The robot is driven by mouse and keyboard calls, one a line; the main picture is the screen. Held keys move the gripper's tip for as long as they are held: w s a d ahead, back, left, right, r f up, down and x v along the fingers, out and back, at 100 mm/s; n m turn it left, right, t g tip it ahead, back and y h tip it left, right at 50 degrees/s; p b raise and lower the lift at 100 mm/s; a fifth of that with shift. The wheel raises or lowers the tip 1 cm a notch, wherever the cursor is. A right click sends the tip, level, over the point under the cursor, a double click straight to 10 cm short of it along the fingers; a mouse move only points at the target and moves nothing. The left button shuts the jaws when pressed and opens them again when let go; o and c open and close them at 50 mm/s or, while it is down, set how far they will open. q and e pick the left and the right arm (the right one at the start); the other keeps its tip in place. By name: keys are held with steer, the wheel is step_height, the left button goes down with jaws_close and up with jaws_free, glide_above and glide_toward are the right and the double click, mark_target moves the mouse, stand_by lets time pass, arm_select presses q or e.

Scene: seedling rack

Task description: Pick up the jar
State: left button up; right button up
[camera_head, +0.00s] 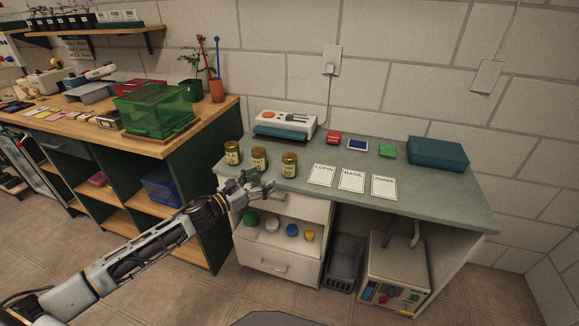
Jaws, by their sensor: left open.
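Three similar small glass jars with gold lids and pale labels stand upright in a row on the grey-green counter (405,200). They are the left jar (232,153), the middle jar (259,160) and the right jar (289,164). I cannot tell which one the task means. My left gripper (268,186) is open and empty at the counter's front left edge, in front of the middle and right jars and apart from them. My right gripper is not in view.
White cards (351,181) lie right of the jars. Behind stand a white device (286,122), a red box (333,137), a green block (387,151) and a teal case (437,153). An open drawer (273,239) with coloured balls is below. A wooden bench (150,146) stands left.

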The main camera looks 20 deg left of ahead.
mark_target(284, 166)
arm_select(q)
steer(key=shift+x, duration=4.1)
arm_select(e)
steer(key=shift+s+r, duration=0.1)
arm_select(q)
steer(key=shift+w, duration=0.15)
steer(key=shift+x, duration=2.15)
steer(key=shift+w+d, duration=0.2)
steer(key=shift+w, duration=0.05)
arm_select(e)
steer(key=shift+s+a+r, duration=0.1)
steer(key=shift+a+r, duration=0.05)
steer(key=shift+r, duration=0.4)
arm_select(q)
steer(key=shift+f, duration=0.1)
